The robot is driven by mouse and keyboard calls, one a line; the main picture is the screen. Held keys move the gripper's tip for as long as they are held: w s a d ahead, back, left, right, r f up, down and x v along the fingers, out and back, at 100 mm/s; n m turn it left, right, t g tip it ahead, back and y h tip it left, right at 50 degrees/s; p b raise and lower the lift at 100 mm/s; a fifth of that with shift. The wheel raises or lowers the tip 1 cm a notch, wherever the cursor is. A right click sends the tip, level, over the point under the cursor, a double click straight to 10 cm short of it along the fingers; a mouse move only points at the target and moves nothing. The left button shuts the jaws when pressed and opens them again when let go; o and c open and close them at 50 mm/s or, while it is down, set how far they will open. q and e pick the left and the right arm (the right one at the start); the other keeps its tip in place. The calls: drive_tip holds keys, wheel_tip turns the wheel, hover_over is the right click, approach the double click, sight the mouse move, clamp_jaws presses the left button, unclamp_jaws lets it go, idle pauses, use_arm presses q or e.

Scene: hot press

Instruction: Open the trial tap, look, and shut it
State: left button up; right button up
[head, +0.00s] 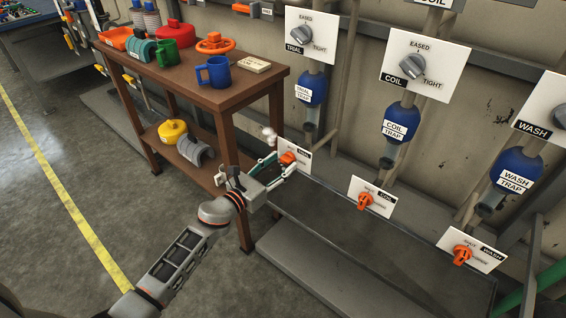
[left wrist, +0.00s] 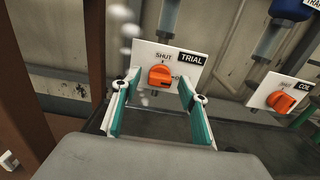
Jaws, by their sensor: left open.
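The trial tap (head: 288,157) is an orange handle on a white plate marked TRIAL, low on the wall. In the left wrist view the tap (left wrist: 162,76) sits between the fingertips, with SHUT printed above it. The word to its right is mostly hidden. The handle looks turned sideways, away from SHUT. My left gripper (head: 276,164) is open, its teal fingers either side of the handle; I cannot tell whether they touch it. White puffs (left wrist: 127,30) hang up and left of the tap. The trial trap (head: 311,90) is a blue bulb above. My right gripper is out of view.
The coil tap (head: 365,201) and wash tap (head: 461,254) lie to the right along the grey trough (head: 350,240). A brown table (head: 215,98) with mugs and tools stands at left, close to my arm. The floor at left is clear.

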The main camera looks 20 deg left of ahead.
use_arm(q)
drive_tip(key=shift+w+d, duration=0.25)
drive_tip(key=shift+w, duration=0.45)
drive_tip(key=c, duration=1.1)
